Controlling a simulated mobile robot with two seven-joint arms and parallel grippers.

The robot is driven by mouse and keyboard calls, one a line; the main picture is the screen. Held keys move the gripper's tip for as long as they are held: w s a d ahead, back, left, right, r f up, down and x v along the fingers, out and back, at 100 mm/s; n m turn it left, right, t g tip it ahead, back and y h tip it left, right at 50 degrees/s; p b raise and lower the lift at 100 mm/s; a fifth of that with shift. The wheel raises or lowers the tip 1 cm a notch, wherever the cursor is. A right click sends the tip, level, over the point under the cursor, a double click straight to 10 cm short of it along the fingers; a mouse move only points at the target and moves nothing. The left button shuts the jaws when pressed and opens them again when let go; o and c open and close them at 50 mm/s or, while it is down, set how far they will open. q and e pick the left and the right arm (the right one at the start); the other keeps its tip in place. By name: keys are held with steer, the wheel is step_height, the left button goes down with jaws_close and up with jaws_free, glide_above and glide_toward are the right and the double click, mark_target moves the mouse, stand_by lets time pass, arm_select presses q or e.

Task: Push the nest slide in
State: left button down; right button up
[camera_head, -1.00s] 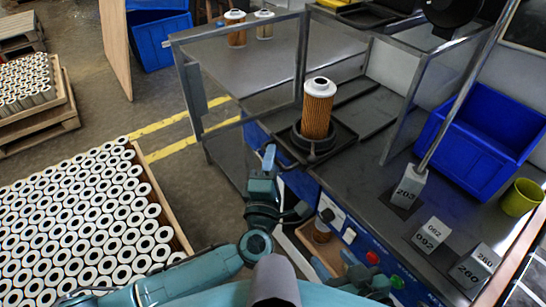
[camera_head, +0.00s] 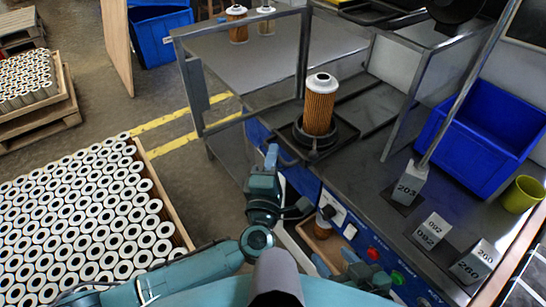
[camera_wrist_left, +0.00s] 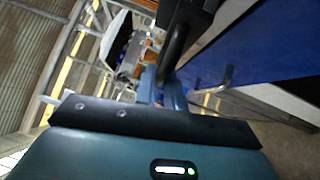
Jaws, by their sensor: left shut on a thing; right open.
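The nest slide (camera_head: 347,134) is a dark flat plate on the bench, with a round black nest near its front edge. An orange pleated filter cartridge (camera_head: 320,107) with a white top stands upright in the nest. My left gripper (camera_head: 272,157) is at the slide's front left, beside the bench edge. It is shut on the slide's dark handle (camera_wrist_left: 178,42), which shows between the fingers in the left wrist view; the exact contact is partly hidden. My right gripper (camera_head: 335,264) is low at the bench front, open, apart from the slide and partly hidden.
Dark rails run back from the slide under a metal frame (camera_head: 306,65). Numbered blocks (camera_head: 410,183), a blue bin (camera_head: 485,140) and a green cup (camera_head: 522,194) stand to the right. Another cartridge (camera_head: 323,224) sits low by the front panel. A crate of white cartridges (camera_head: 165,200) is at left.

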mark_target(290, 152)
arm_select(q)
steer(key=shift+w+d, duration=0.7)
steer(key=shift+d, duration=0.25)
steer(key=shift+w+d, duration=0.7)
steer(key=shift+d, duration=0.25)
steer(key=c, duration=1.5)
jaws_free()
steer(key=shift+s, duration=0.1)
steer(key=shift+f, duration=0.1)
steer(key=shift+s+f, duration=0.1)
